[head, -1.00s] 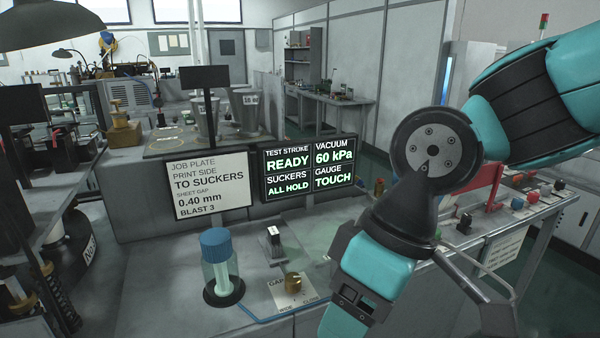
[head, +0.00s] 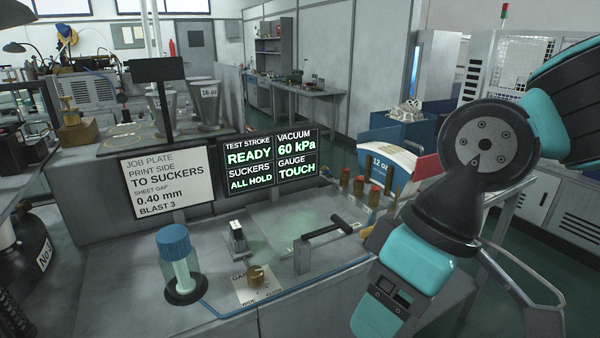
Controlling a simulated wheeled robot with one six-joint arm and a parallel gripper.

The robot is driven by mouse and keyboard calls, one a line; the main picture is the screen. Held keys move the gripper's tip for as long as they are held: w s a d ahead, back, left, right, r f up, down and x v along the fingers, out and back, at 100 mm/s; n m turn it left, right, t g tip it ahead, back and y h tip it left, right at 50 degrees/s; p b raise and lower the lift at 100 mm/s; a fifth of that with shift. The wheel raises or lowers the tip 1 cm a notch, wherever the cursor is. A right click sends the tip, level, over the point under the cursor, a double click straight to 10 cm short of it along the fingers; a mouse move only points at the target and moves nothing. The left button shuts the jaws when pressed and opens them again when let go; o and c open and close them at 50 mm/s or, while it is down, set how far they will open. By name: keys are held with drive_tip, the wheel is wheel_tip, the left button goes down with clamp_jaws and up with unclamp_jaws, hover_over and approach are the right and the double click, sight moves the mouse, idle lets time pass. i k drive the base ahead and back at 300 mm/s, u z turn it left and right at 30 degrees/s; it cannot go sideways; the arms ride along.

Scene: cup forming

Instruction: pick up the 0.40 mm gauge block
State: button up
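I cannot pick out a block marked 0.40 mm. Several small brass-coloured pieces with red tops (head: 374,196) stand at the right end of the grey bench, left of my arm; no marking on them is legible. The job plate sign (head: 167,183) reads "sheet gap 0.40 mm". The lit display (head: 270,162) reads "gauge touch" and "suckers all hold". My teal and black arm fills the right side, bent, and runs out of the bottom edge. I cannot make out my gripper's fingertips, nor anything held.
A blue-capped jar (head: 178,260) stands at the left. A blue-and-white "12 oz" piece (head: 391,168) is behind the red-topped pieces.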

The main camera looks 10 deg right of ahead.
sight(235, 228)
drive_tip(key=k, duration=0.45)
drive_tip(key=z, duration=0.55)
drive_tip(key=i, duration=0.65)
drive_tip(key=u, duration=0.5)
drive_tip(key=i, duration=0.75)
drive_tip(key=u, duration=0.05)
